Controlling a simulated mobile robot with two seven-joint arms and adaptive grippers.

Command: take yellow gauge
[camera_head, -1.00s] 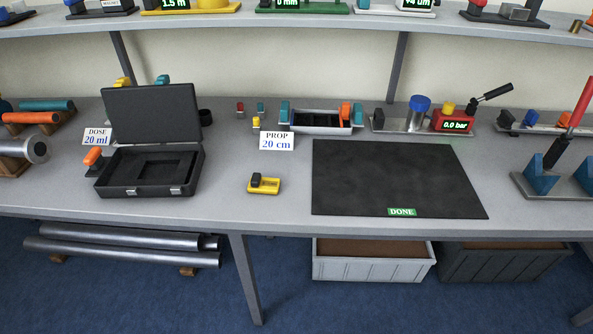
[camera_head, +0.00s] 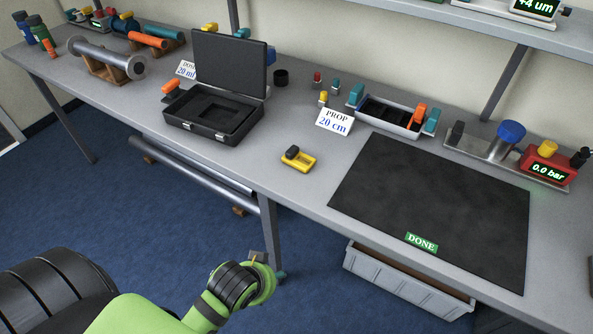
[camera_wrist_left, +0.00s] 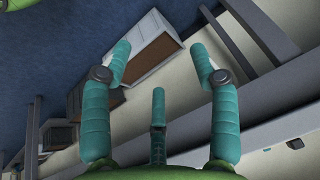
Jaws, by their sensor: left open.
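The yellow gauge (camera_head: 299,159), a small yellow frame with a dark knob, lies flat on the table between the open black case (camera_head: 212,118) and the dark mat. My left gripper (camera_head: 266,268) is in front of the table edge, lower than and apart from the gauge; its fingers are mostly hidden by the wrist. In the left wrist view, its teal fingers (camera_wrist_left: 160,62) are spread and empty, and the gauge does not show there. My right gripper is not in view.
The dark mat (camera_head: 432,205) with a green DONE label lies right of the gauge. A table leg (camera_head: 269,230) and a grey crate (camera_head: 408,283) are below the tabletop. The table around the gauge is bare.

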